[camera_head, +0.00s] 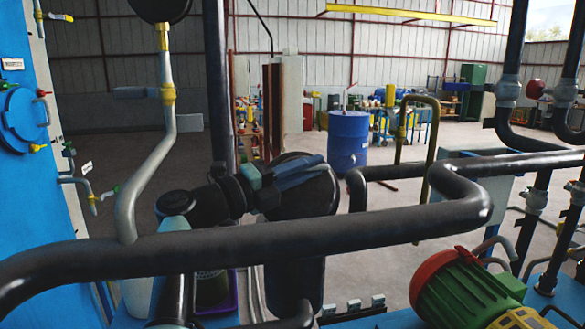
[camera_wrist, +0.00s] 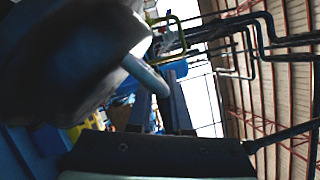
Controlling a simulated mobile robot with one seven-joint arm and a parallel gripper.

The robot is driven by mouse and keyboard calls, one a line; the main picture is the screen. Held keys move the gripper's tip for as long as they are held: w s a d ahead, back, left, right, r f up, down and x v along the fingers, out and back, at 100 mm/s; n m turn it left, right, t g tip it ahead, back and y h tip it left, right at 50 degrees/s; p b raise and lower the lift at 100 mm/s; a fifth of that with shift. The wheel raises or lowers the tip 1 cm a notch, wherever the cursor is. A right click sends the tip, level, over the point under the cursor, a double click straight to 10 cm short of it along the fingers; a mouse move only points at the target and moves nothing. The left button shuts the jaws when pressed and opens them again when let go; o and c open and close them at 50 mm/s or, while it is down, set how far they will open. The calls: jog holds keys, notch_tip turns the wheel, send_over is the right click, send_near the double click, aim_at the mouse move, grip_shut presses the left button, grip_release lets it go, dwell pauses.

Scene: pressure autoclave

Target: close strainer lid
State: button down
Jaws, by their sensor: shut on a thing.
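The strainer lid (camera_head: 313,203) is a dark round disc. It stands tilted up above the dark cylindrical strainer body (camera_head: 297,280), so the lid looks open. My gripper (camera_head: 318,168) reaches across the upper part of the lid from the left. In the wrist view the lid (camera_wrist: 70,55) fills the upper left, and a grey-blue bar handle (camera_wrist: 145,76) sticks out from it. My gripper's fingers (camera_wrist: 160,92) are shut on this handle. The strainer's mouth is hidden behind the lid and the thick pipe in front.
A thick black pipe (camera_head: 250,243) crosses the foreground, in front of the strainer. A green motor with a red end (camera_head: 465,288) sits at lower right. A pale pipe with a yellow valve (camera_head: 165,140) rises at left. A blue drum (camera_head: 347,143) stands behind on open floor.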

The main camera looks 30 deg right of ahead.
jog(key=shift+w+d+r, duration=0.25)
jog(key=shift+w+d, duration=0.05)
jog(key=shift+w, duration=0.05)
jog(key=c, duration=0.9)
grip_release()
jog(key=shift+s, duration=0.15)
jog(key=shift+d+f, duration=0.1)
jog(key=shift+f, duration=0.05)
jog(key=shift+f, duration=0.1)
jog(key=a+b, duration=0.1)
jog(key=a, duration=0.3)
jog(key=a+f, duration=0.1)
jog(key=a, duration=0.3)
jog(key=a+b, duration=0.1)
jog(key=a, duration=0.4)
jog(key=shift+s+f+b, duration=0.3)
jog(key=shift+s+f, duration=0.05)
